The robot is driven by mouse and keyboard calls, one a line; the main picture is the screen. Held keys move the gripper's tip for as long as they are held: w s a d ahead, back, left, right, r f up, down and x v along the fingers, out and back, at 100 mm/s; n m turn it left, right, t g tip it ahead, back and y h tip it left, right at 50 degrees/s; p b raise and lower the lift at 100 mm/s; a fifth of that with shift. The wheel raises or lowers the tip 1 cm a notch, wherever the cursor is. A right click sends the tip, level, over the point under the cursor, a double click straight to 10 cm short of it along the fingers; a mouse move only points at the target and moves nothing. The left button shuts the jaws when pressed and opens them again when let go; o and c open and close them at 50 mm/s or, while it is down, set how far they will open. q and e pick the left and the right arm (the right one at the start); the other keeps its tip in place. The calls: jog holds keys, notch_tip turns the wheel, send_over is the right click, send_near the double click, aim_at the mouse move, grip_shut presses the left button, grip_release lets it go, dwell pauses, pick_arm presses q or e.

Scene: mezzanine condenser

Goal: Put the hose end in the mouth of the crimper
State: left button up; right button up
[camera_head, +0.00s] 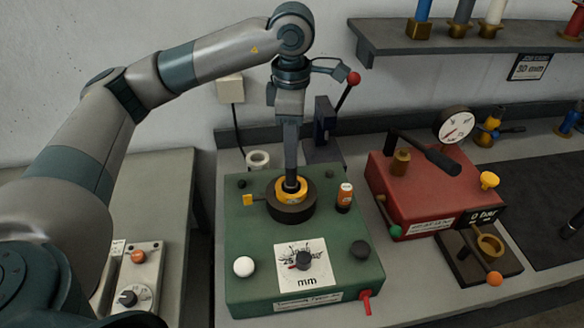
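The crimper is a green box (240,215) with a dark round head (290,212) on top, and a yellow ring (279,190) lines its mouth. My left gripper (291,168) points straight down over the mouth, its fingers close together. A short black piece, which looks like the hose end (291,183), shows below the fingertips and inside the yellow ring. The fingers look shut on it. Its lower part is hidden in the head, so I cannot tell how deep it sits. My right gripper is not in view.
The crimper top carries a dial (304,260), a white knob (244,266) and an orange bottle (344,197). A red box (410,190) with a black lever and gauge (456,125) stands to the right. A shelf (440,42) hangs behind; a dark mat (545,205) lies far right.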

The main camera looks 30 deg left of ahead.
pick_arm(q)
jog(key=shift+r+b, duration=0.6)
jog(key=shift+r, duration=1.5)
dwell(0.6)
